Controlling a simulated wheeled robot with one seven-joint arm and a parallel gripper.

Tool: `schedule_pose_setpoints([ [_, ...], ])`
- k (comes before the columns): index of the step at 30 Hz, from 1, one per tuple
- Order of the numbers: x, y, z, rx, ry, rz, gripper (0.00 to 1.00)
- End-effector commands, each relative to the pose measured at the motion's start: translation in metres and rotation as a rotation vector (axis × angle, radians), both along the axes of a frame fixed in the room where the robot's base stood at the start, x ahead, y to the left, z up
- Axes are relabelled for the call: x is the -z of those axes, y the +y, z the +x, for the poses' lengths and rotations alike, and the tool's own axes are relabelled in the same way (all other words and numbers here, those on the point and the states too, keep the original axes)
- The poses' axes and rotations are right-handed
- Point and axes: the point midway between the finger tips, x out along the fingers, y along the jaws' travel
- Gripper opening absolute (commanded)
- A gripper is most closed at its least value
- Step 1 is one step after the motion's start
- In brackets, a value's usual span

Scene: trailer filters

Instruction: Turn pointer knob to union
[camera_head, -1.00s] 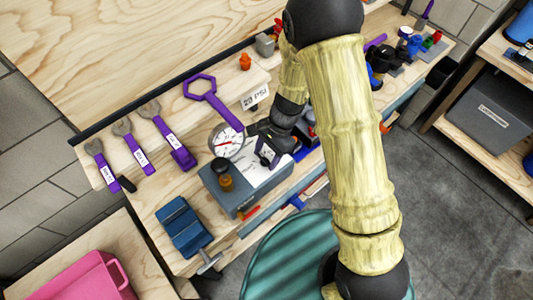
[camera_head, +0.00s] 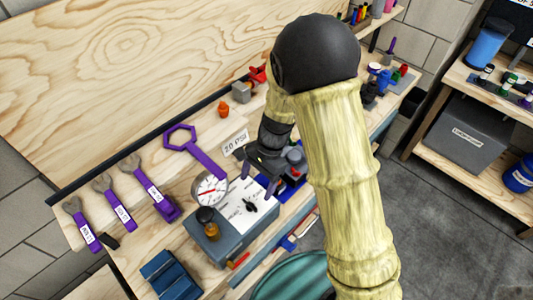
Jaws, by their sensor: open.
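The black pointer knob (camera_head: 250,206) sits on the white sloped panel (camera_head: 236,216) of a grey box (camera_head: 228,246) on the workbench. Small dark labels lie around the knob, too small to read, so I cannot tell which one its pointer faces. My gripper (camera_head: 258,179) is open, with two purple fingers hanging just beyond the panel's upper edge.
A round gauge (camera_head: 209,189) and an amber bottle with a black top (camera_head: 207,223) stand at the panel's left. A purple ring wrench (camera_head: 181,137) and a "20 PSI" card (camera_head: 235,141) lie behind. A blue vise-like block (camera_head: 171,276) is at the front left.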

Motion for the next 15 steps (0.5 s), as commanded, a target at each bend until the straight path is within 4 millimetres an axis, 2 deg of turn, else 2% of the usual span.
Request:
schedule_pose_setpoints([
  [9,-0.06,-0.016,0.02,0.002,-0.006,0.002,0.75],
  [15,-0.088,-0.024,0.029,0.0,-0.004,0.001,0.75],
])
